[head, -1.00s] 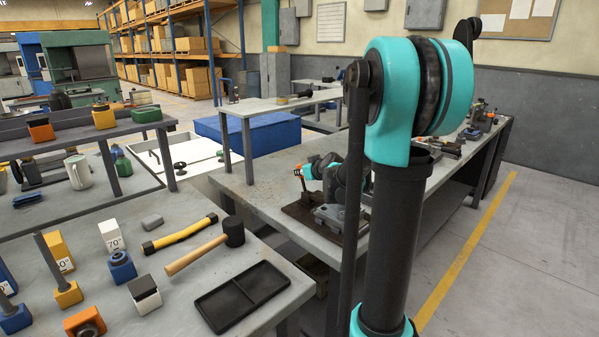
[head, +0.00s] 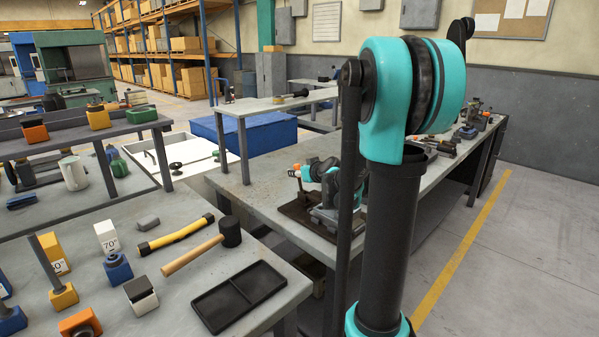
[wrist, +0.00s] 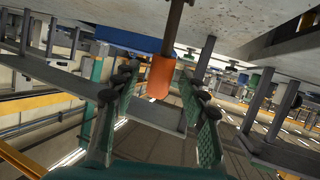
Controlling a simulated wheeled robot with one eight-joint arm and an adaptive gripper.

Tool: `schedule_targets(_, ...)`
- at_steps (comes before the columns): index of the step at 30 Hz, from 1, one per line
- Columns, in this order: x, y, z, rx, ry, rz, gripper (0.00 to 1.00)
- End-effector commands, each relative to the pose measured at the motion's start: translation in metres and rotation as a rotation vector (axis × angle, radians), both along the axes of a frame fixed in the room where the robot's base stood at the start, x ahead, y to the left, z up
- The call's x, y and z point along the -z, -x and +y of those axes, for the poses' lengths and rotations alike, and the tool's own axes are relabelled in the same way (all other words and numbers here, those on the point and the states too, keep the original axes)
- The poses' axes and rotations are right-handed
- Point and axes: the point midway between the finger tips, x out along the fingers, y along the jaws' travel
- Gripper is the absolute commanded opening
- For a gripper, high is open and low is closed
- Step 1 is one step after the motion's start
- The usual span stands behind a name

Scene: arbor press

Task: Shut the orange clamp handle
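The orange clamp handle (wrist: 161,77) hangs from a dark rod in the wrist view, between the two green fingers of my gripper (wrist: 158,84). The fingers stand apart with a gap on each side of the orange grip, so the gripper is open around it. In the head view a small orange end (head: 294,172) shows just left of my teal and black gripper (head: 308,173), above the dark press base (head: 300,212) on the grey bench. My arm hides much of the clamp and press there.
The grey bench (head: 262,190) runs back to the right with more fixtures. A nearer table holds a mallet (head: 231,231), a yellow-handled tool (head: 176,236), a black tray (head: 238,296) and several colored blocks. The floor right of the bench is clear.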

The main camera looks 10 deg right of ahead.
Motion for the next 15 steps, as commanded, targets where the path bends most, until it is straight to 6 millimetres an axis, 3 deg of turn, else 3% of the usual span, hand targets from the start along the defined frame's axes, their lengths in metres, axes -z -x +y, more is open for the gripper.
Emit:
schedule_targets(8, -0.001, 0.004, -0.001, 0.000, 0.000, 0.000, 0.43)
schedule_targets(15, -0.011, 0.029, -0.008, 0.001, 0.000, 0.001, 0.43)
